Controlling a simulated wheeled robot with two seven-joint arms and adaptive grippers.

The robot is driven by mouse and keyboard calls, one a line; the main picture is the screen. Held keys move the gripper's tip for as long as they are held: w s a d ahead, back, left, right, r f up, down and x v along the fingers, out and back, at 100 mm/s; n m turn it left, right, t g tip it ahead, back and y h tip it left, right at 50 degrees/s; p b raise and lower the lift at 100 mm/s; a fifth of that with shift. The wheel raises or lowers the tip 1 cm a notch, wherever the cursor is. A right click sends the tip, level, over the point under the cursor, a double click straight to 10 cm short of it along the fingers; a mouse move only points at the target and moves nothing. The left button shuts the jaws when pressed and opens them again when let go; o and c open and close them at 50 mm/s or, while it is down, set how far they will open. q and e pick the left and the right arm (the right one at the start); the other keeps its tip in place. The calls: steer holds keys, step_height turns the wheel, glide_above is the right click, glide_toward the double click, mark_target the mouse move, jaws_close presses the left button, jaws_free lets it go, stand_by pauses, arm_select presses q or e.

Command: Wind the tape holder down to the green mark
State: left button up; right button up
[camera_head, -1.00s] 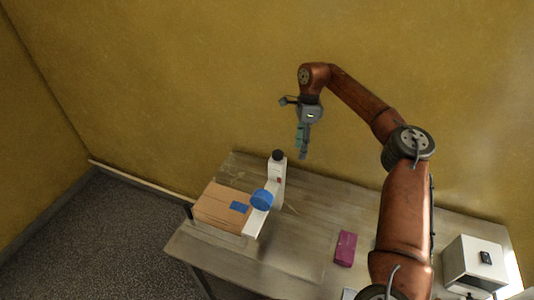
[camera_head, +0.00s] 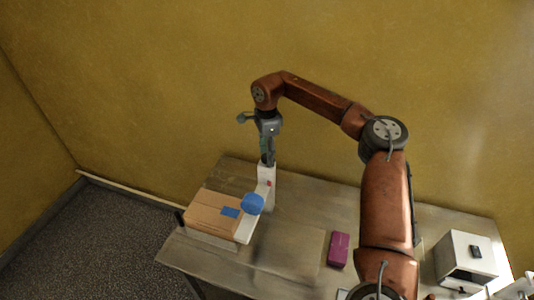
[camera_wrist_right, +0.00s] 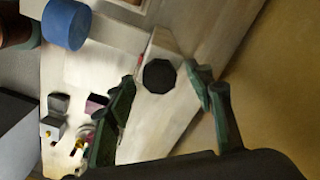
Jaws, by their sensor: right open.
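A white column (camera_head: 266,190) stands on the table with a small red mark on its side. A blue tape roll (camera_head: 252,204) sits in front of it, above the end of a carton; the roll also shows in the wrist view (camera_wrist_right: 66,25). A black knob (camera_wrist_right: 159,76) tops the column. My right gripper (camera_head: 267,162) points down over the column and hides the knob in the head view. In the wrist view its open fingers (camera_wrist_right: 164,82) are on either side of the knob, apart from it. I see no green mark. My left gripper is not in view.
The brown carton (camera_head: 210,211) with a blue strip lies left of the column. A purple box (camera_head: 338,249) and a white box-shaped device (camera_head: 462,256) stand to the right. The wooden table (camera_head: 290,245) is clear between carton and purple box. A yellow wall rises behind.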

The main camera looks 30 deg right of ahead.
steer(key=c, duration=1.1)
steer(key=shift+c, duration=0.3)
